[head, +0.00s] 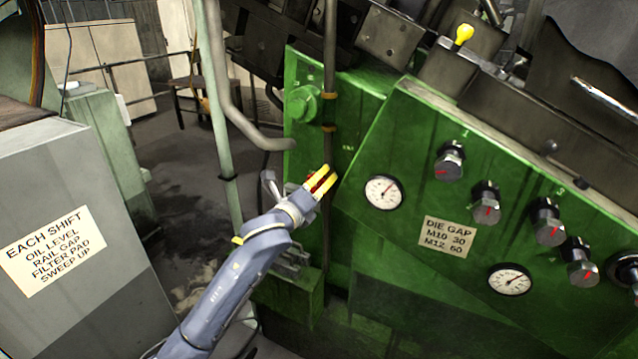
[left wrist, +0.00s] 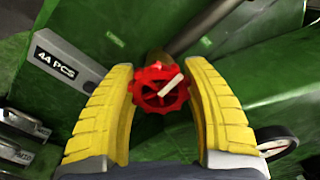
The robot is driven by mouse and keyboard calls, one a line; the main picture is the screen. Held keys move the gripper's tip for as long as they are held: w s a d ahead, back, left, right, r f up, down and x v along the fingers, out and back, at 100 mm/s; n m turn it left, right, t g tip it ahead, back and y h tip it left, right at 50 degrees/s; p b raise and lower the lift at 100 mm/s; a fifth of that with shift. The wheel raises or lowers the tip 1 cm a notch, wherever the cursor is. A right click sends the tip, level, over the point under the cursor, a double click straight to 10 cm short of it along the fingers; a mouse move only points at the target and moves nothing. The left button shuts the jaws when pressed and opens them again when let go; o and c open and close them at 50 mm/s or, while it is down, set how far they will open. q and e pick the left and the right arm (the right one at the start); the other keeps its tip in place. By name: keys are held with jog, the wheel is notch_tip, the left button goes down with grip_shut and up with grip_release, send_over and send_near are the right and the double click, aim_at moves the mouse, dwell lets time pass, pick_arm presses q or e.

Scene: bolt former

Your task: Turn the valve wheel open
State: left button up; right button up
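The valve wheel (left wrist: 162,90) is small, red and scalloped, with a pale bar across its face. It sits at the end of a brownish pipe in the left wrist view. In the head view only a bit of red shows between the fingers of my left gripper (head: 326,177). The yellow fingers of my left gripper (left wrist: 160,68) are spread, one on each side of the wheel. The gaps look narrow, and I cannot tell whether either finger touches the rim. My right gripper is in neither view.
A green machine panel (head: 400,135) with gauges and black knobs (head: 487,207) is right of my left gripper. A vertical pipe (head: 330,75) runs just above it. A grey cabinet (head: 120,270) stands at left. A label plate (left wrist: 68,62) shows in the wrist view.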

pick_arm(q)
jog(key=c, duration=0.7)
jog(key=shift+c, duration=0.2)
jog(key=shift+n, duration=0.4)
jog(key=shift+f+n, duration=0.1)
jog(key=shift+n, duration=2.9)
jog(key=o, duration=1.4)
jog(key=shift+s, duration=0.1)
